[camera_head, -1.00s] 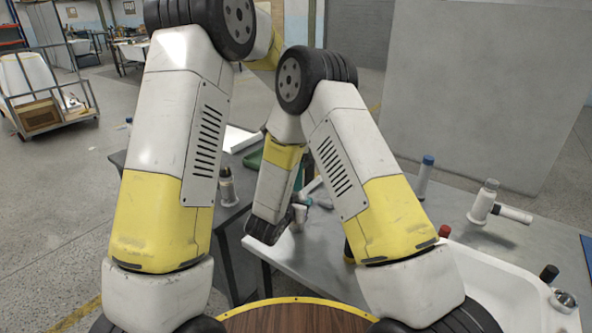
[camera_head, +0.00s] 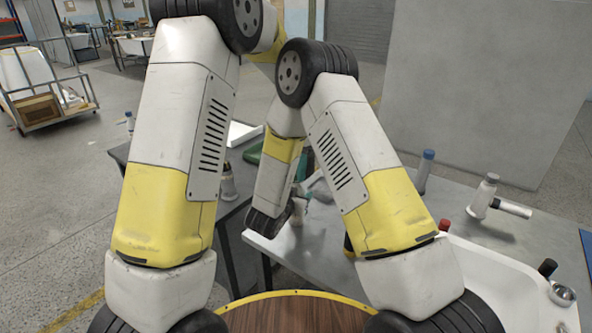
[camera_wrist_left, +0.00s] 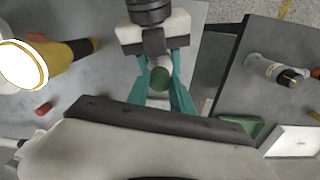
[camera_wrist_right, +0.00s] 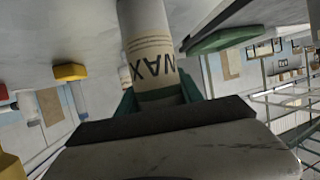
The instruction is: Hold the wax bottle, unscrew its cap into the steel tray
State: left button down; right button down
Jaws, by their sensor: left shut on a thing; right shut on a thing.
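The wax bottle (camera_wrist_right: 150,45) is pale with tan bands and dark WAX lettering, upside down in the right wrist view. My right gripper (camera_wrist_right: 160,98) is shut on it. Whether the cap is loose on the neck cannot be told. In the head view my left gripper (camera_head: 298,203) is over the bench, and my arm hides most of the bottle. A pale, shallow tray (camera_wrist_left: 293,141) lies on the side bench; its steel is unclear.
A green bin (camera_wrist_left: 240,128) and a dark-capped bottle (camera_wrist_left: 275,70) stand by the tray. A white tub shell (camera_head: 490,275) fills the bench's right, near a blue-capped bottle (camera_head: 425,170) and a grey tool (camera_head: 490,200). A yellow-and-black lamp (camera_wrist_left: 50,55) is close left.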

pick_arm(q)
jog(key=n, duration=0.2)
jog(key=shift+n, duration=0.3)
jog(key=c, duration=1.1)
grip_release()
